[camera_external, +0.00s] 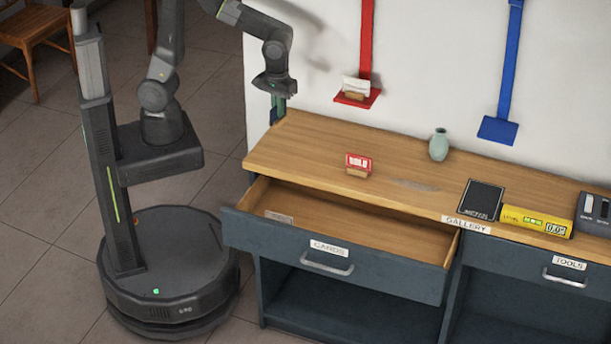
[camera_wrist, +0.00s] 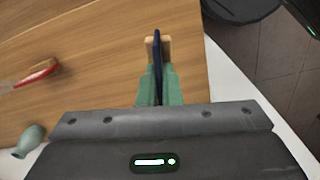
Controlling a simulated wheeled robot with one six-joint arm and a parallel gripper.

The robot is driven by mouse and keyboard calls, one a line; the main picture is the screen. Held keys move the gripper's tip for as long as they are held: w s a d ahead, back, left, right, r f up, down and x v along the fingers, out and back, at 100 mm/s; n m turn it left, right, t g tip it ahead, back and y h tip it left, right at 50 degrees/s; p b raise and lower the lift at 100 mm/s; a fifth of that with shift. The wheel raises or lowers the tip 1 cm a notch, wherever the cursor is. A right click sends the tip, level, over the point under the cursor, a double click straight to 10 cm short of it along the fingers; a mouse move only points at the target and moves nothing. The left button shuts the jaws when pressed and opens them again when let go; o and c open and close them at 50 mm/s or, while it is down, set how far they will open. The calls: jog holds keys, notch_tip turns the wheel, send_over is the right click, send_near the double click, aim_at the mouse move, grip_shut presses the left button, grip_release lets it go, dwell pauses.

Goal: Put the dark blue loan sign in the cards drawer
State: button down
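My gripper (camera_external: 278,103) is beyond the back left corner of the counter top in the external view. In the wrist view its green fingers (camera_wrist: 158,88) are closed on the dark blue loan sign (camera_wrist: 157,52), seen edge-on with its wooden foot showing. In the external view only a small dark blue bit of the sign (camera_external: 273,116) shows beside the fingers. The cards drawer (camera_external: 332,265) is pulled open below the counter's front left. A small pale label or card (camera_external: 279,217) shows inside it; otherwise its visible floor is bare.
A red sold sign (camera_external: 359,164) stands on the wooden counter (camera_external: 310,140), with a pale green vase (camera_external: 438,145) farther right. A black tablet-like item (camera_external: 481,199), a yellow device (camera_external: 537,221) and a shut tools drawer (camera_external: 540,275) are at right. Red and blue wall holders (camera_external: 498,129) hang behind.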

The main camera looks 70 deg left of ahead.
jog(key=w+d+r+m+p, duration=0.1)
jog(key=w+d+r+m, duration=0.2)
jog(key=r+m, duration=0.3)
jog(key=w+d+r+m+p, duration=0.2)
jog(key=w+d+r+m, duration=0.2)
jog(key=d+r+m, duration=0.2)
jog(key=m, duration=0.2)
jog(key=shift+w+m+p, duration=0.25)
jog(key=shift+m+p, duration=0.05)
jog(key=shift+m, duration=0.1)
jog(key=shift+f, duration=0.1)
jog(key=s+d+f+n+b, duration=0.1)
jog(key=d+f+n+b, duration=0.2)
jog(key=d+f+n, duration=0.7)
jog(key=s+d+f+n+b, duration=0.1)
jog(key=d+f+n+b, duration=0.2)
jog(key=f+n, duration=0.8)
jog(key=s+d+f+n+b, duration=0.25)
jog(key=d+f+n, duration=0.4)
jog(key=n, duration=0.85)
jog(key=shift+m, duration=0.3)
jog(key=f, duration=0.3)
jog(key=f+b, duration=0.1)
jog(key=f, duration=0.5)
jog(key=shift+w+d+f, duration=0.1)
jog(key=shift+w+f, duration=0.05)
jog(key=shift+w, duration=0.25)
